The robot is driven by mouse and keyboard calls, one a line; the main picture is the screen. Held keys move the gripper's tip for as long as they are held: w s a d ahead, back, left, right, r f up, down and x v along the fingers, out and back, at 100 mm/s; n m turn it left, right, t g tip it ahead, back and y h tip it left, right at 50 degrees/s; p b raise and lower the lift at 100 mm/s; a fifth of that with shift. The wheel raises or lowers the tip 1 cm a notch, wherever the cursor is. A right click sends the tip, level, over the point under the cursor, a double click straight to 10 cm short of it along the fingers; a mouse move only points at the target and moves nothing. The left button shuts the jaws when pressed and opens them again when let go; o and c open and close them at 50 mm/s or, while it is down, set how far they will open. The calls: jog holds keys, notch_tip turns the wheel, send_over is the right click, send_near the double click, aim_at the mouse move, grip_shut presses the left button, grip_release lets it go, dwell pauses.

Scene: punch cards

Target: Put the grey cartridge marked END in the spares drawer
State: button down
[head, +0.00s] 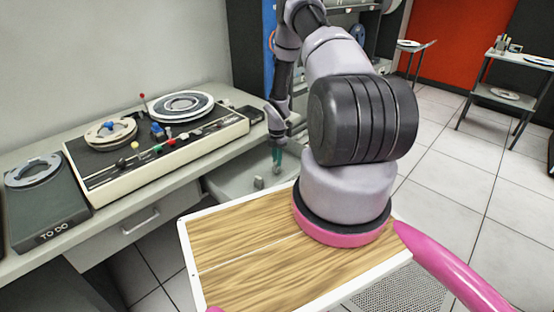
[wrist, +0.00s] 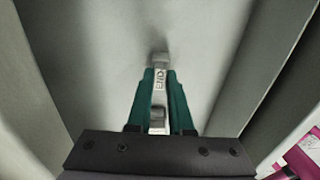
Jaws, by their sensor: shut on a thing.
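The grey cartridge marked END (wrist: 160,82) is between the teal fingers of my gripper (wrist: 160,95), which is shut on it. In the wrist view the cartridge points at a pale drawer floor, with a dark shadow near its tip. I cannot tell whether it touches the floor. In the head view my gripper (head: 277,158) is low over an open drawer (head: 226,186) under the desk's right end. The cartridge cannot be made out there.
A small grey piece (head: 258,183) shows at the open drawer; I cannot tell what it is. A shut drawer (head: 138,221) is to its left. A tape deck (head: 160,150) and a TO DO tray (head: 45,215) stand on the desk.

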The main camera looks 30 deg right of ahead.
jog(key=shift+f, duration=0.8)
jog(key=c, duration=0.7)
grip_release()
jog(key=shift+c, duration=1.1)
jog(key=shift+r, duration=4)
